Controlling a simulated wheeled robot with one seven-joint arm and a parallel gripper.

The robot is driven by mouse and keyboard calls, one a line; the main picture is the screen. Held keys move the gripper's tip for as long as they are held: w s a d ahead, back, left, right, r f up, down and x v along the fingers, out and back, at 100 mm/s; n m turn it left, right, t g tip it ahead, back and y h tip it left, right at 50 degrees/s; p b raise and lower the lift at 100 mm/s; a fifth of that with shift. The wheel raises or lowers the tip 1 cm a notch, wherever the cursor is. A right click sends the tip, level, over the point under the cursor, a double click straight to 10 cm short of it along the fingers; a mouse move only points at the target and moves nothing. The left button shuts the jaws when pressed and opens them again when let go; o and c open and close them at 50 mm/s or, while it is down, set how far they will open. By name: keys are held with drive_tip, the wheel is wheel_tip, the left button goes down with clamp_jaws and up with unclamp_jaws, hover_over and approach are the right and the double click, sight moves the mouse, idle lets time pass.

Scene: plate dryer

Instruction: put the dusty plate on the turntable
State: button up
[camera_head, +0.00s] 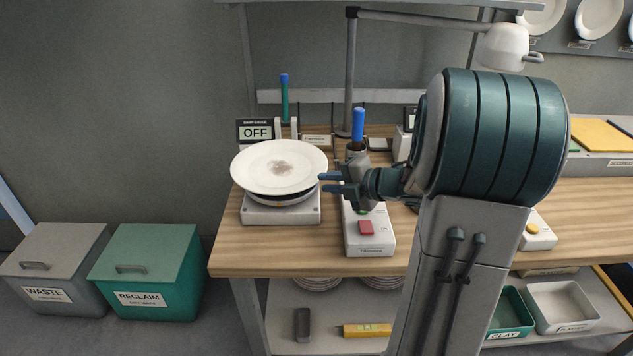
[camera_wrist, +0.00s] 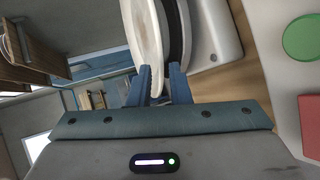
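The white plate (camera_head: 262,166), with a grey-brown dusty smudge at its centre, lies nearly level over the turntable. The turntable's pale base (camera_head: 281,215) and dark disc are beneath it at the bench's left end. In the wrist view the plate (camera_wrist: 138,35) is seen edge-on beside the dark disc (camera_wrist: 176,30). I cannot tell whether they touch all round. My gripper (camera_head: 326,183) is at the plate's right rim. In the wrist view its two blue fingers (camera_wrist: 160,84) stand apart, one on each side of the rim, with a gap showing.
An "OFF" display (camera_head: 256,131) stands behind the turntable. A white control box (camera_head: 371,240) with a red button is at its right, below my gripper. Waste (camera_head: 60,262) and reclaim (camera_head: 150,272) bins stand on the floor at left. A lamp (camera_head: 503,47) hangs above the bench.

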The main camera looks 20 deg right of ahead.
drive_tip(key=s+d+r+m+h, duration=0.2)
drive_tip(key=r+m+h, duration=0.1)
drive_tip(key=m+h, duration=0.4)
drive_tip(key=s+d+r+m+h, duration=0.3)
drive_tip(key=m+h, duration=0.1)
drive_tip(key=m, duration=0.5)
drive_tip(key=s+a+f+m+g+y, duration=0.1)
drive_tip(key=s+a+f+m+g, duration=0.2)
drive_tip(key=s+a, duration=0.4)
drive_tip(key=s+a+f+m+g+y, duration=0.2)
drive_tip(key=s+a+f+m+g, duration=0.2)
drive_tip(key=s, duration=0.7)
drive_tip(key=a+m+g, duration=0.1)
drive_tip(key=a+m, duration=0.1)
drive_tip(key=a, duration=0.1)
drive_tip(key=shift+s, duration=0.15)
